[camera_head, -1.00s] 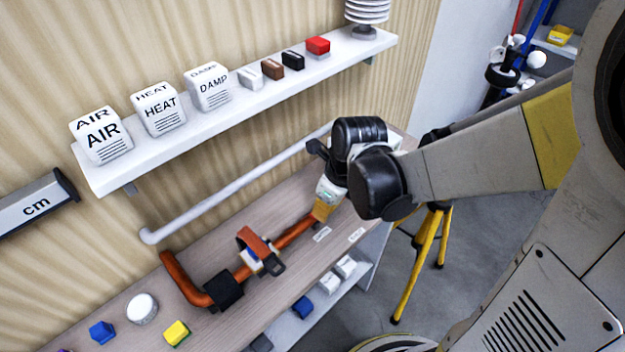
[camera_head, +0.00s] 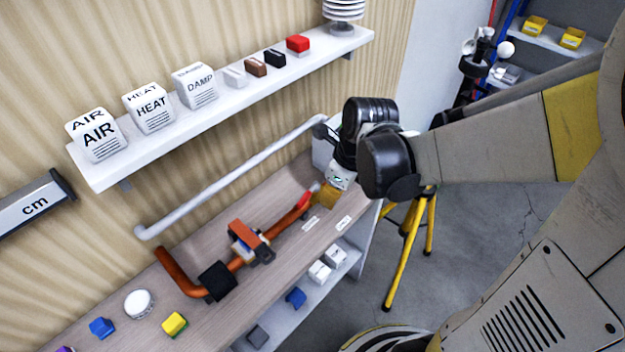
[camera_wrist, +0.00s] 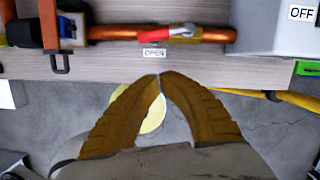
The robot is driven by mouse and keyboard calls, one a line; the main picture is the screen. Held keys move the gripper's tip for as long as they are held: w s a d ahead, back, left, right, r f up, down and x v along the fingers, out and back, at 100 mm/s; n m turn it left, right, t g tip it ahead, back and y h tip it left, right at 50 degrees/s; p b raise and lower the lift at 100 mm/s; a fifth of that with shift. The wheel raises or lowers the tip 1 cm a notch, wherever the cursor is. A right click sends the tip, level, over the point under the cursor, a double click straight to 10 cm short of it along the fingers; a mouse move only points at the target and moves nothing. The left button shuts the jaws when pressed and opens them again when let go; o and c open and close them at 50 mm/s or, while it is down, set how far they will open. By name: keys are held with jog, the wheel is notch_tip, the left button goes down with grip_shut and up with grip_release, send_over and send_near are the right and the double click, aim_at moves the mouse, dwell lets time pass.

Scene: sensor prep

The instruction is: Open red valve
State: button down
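The red valve handle (camera_head: 304,200) sits on the copper-orange pipe (camera_head: 278,226) near its right end, above the bench. In the wrist view the red handle (camera_wrist: 165,32) lies roughly along the pipe (camera_wrist: 115,33), with a silver piece at its right. A small label reading "OPEN" (camera_wrist: 153,52) is on the bench edge just below it. My gripper (camera_head: 326,196) is just right of the handle in the head view. In the wrist view my gripper (camera_wrist: 160,77) has its yellow fingertips together with nothing between them, apart from the handle and below the label.
A grey box with an "OFF" label (camera_wrist: 301,13) stands right of the valve. A black-and-orange clamp (camera_head: 250,243) grips the pipe to the left. A white shelf (camera_head: 228,108) and a white rail (camera_head: 230,182) run behind. A yellow tripod (camera_head: 405,250) stands right of the bench.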

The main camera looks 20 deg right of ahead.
jog(key=w+p+v, duration=0.1)
jog(key=p+v, duration=0.1)
jog(key=v, duration=0.5)
jog(key=shift+s, duration=0.15)
